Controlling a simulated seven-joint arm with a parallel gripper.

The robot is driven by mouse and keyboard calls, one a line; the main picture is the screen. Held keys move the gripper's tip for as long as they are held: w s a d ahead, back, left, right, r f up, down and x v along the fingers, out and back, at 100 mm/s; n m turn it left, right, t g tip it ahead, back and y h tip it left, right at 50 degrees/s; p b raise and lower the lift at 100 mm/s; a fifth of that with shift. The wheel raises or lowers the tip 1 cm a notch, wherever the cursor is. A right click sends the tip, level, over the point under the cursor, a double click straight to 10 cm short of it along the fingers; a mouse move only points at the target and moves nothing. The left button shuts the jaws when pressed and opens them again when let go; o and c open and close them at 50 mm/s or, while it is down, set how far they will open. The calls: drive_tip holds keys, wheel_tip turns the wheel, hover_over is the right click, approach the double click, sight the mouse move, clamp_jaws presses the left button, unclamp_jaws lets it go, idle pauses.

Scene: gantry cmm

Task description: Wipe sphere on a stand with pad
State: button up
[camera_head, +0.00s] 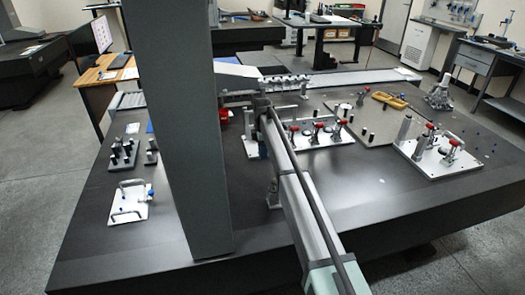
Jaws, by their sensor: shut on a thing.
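My arm reaches from the bottom right to the middle of the granite table. Its dark end with my gripper (262,148) points down beside the grey column. The gripper is small and mostly hidden by my arm, and its fingertips are hard to make out. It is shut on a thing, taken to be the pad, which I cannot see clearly. I cannot pick out the sphere on its stand with certainty. A small grey metal piece (272,192) shows just left of my arm, low on the table, partly covered by it.
A broad grey column (180,130) blocks much of the view left of my gripper. A fixture plate with red-knobbed clamps (318,133) lies close to the right, another (440,158) farther right. A white plate with handles (130,205) lies left. The front table (400,215) is clear.

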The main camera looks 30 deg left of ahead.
drive_tip(key=r, duration=0.1)
drive_tip(key=d+r, duration=0.1)
drive_tip(key=r, duration=0.1)
drive_tip(key=s+r, duration=0.1)
drive_tip(key=shift+s+d+r, duration=0.1)
drive_tip(key=shift+d+r, duration=0.3)
drive_tip(key=s+d+r, duration=0.3)
drive_tip(key=s+d, duration=0.3)
drive_tip(key=s+d+r, duration=0.3)
drive_tip(key=s+d, duration=0.3)
drive_tip(key=s, duration=0.1)
drive_tip(key=shift+w+a+f, duration=0.1)
drive_tip(key=shift+a+f, duration=0.05)
drive_tip(key=shift+f, duration=1.6)
drive_tip(key=shift+w+a+f, duration=0.1)
drive_tip(key=shift+f, duration=1.65)
drive_tip(key=shift+f, duration=0.3)
drive_tip(key=shift+w+a, duration=0.35)
drive_tip(key=shift+w, duration=0.1)
drive_tip(key=shift+s+d, duration=0.1)
drive_tip(key=shift+s, duration=0.05)
drive_tip(key=shift+s+d, duration=0.25)
drive_tip(key=shift+s, duration=0.05)
drive_tip(key=shift+s+d, duration=0.45)
drive_tip(key=shift+s, duration=0.05)
